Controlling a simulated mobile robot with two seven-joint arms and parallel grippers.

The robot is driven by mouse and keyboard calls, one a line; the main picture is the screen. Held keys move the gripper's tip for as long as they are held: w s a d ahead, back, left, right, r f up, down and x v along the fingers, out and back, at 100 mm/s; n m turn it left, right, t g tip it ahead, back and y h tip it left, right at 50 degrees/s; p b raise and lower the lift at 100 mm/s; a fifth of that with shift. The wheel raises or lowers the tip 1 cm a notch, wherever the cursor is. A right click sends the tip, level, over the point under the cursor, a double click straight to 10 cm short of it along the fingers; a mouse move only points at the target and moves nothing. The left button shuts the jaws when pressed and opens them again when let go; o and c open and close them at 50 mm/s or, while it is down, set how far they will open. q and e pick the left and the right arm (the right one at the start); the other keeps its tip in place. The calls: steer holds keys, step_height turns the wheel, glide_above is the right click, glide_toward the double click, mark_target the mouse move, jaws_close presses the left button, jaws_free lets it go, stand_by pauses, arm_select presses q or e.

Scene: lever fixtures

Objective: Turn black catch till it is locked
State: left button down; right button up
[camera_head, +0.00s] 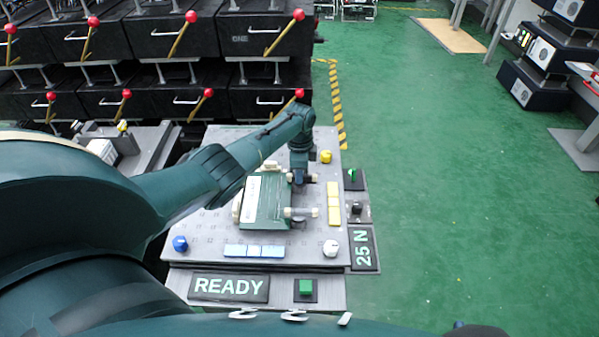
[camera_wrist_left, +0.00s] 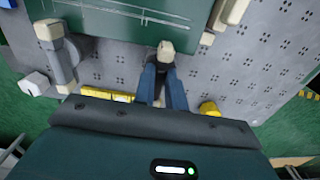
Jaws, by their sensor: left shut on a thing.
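A green block (camera_head: 262,203) is on the grey perforated plate (camera_head: 210,220). My left gripper (camera_head: 299,178) reaches down to the block's right edge in the head view. In the left wrist view my left gripper (camera_wrist_left: 161,76) has its two blue fingers shut on the black catch, whose cream tip (camera_wrist_left: 166,47) sticks out beyond them by the green block's edge. The fingers hide most of the catch. A similar grey lever (camera_head: 300,212) with a cream tip is nearer in the head view. My right gripper is not in view.
Yellow blocks (camera_head: 333,203), a yellow knob (camera_head: 325,156), a white knob (camera_head: 330,248) and a blue knob (camera_head: 180,243) stand on the plate. A READY sign (camera_head: 229,287) and green button (camera_head: 305,287) are at the front. Black boxes with red-knobbed levers stand behind.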

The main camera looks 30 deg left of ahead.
arm_select(q)
steer(key=c, duration=1.6)
jaws_free()
steer(key=shift+o, duration=0.8)
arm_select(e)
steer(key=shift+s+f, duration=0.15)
